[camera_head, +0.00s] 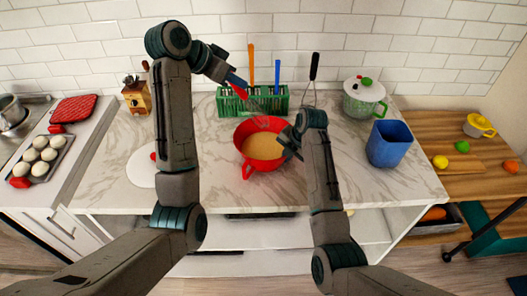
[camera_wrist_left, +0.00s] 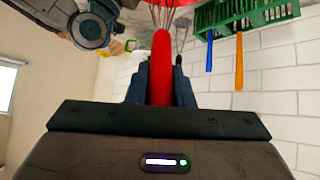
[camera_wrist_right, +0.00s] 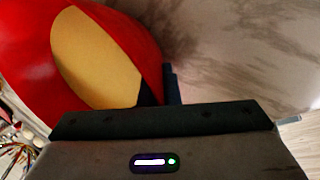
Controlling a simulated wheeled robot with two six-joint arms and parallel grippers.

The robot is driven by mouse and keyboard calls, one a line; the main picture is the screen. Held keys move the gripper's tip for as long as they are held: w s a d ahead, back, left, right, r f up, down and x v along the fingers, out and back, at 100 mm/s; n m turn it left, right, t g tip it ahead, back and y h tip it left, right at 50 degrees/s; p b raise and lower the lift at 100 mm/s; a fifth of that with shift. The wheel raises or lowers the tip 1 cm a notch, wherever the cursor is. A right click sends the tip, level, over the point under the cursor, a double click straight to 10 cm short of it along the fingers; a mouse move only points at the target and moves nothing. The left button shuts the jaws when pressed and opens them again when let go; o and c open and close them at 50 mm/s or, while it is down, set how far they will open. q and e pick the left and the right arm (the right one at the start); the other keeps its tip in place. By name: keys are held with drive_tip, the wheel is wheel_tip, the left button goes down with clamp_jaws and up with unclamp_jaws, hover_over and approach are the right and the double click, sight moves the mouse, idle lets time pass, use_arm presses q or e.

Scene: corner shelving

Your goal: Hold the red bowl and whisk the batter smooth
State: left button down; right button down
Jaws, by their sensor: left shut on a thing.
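The red bowl (camera_head: 262,164) stands on the marble counter with pale yellow batter (camera_head: 262,147) in it. It also shows in the right wrist view (camera_wrist_right: 25,60), with its batter (camera_wrist_right: 95,60). My left gripper (camera_head: 236,82) is shut on the red handle of the whisk (camera_head: 241,93); the handle also shows in the left wrist view (camera_wrist_left: 161,70). The whisk is tilted, its wires over the bowl's back part; whether they touch batter is unclear. My right gripper (camera_head: 289,143) is at the bowl's right rim, its fingers close together with the rim between them.
A green rack (camera_head: 232,106) with upright utensils stands behind the bowl. A blue container (camera_head: 389,146) and a lidded clear pot (camera_head: 362,100) stand to the right. A white board (camera_head: 141,168) lies at the left.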

drive_tip(key=c, duration=1.6)
unclamp_jaws()
